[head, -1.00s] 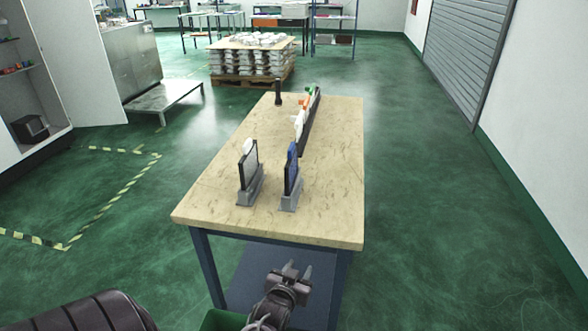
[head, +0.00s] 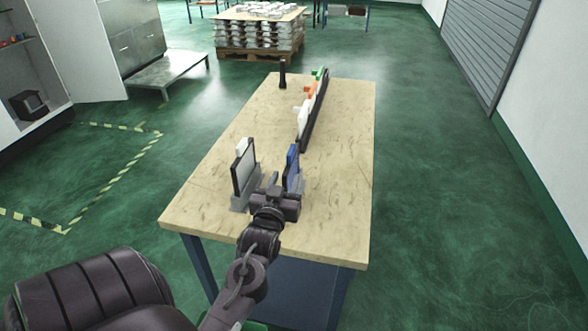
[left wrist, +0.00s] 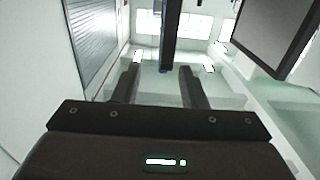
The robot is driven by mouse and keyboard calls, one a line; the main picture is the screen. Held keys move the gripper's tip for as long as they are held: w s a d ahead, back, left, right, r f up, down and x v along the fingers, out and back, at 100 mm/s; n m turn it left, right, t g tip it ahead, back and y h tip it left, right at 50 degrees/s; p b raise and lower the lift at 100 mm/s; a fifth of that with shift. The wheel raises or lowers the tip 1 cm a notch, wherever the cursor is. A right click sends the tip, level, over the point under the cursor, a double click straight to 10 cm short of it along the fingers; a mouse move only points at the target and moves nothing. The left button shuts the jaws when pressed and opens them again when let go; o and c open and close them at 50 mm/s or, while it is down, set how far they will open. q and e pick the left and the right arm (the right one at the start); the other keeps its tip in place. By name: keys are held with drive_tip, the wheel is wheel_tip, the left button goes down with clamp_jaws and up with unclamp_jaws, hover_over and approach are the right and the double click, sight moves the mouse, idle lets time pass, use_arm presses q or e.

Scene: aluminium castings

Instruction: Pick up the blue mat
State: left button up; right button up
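The blue mat (head: 292,168) stands upright on the table in a grey holder, to the right of a dark-framed panel (head: 243,172). My left gripper (head: 272,184) is at the near side of these two and hides part of the mat's holder. In the left wrist view its two fingers (left wrist: 158,85) are apart with nothing gripped. A dark upright strip (left wrist: 168,38), perhaps the mat seen edge-on, shows beyond and between them. The dark-framed panel also shows at the upper right there (left wrist: 265,32). My right gripper is not in view.
On the wooden table (head: 215,150) a long dark rack (head: 314,112) holds white, orange and green items. A black upright object (head: 283,74) stands at the far end. The table's right side is clear. A loaded pallet (head: 260,35) stands beyond on the green floor.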

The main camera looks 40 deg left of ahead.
sight(289, 162)
use_arm(q)
drive_tip(key=x, duration=0.1)
drive_tip(key=p+x, duration=0.1)
drive_tip(key=shift+w+a+r, duration=0.2)
drive_tip(key=shift+w+r, duration=0.1)
drive_tip(key=p+x, duration=0.1)
drive_tip(key=x, duration=0.3)
drive_tip(key=shift+a+r+p, duration=0.1)
drive_tip(key=shift+a+p, duration=0.25)
drive_tip(key=shift+p, duration=0.05)
drive_tip(key=shift+w, duration=0.25)
drive_tip(key=shift+s, duration=0.1)
drive_tip(key=shift+c, duration=0.6)
clamp_jaws()
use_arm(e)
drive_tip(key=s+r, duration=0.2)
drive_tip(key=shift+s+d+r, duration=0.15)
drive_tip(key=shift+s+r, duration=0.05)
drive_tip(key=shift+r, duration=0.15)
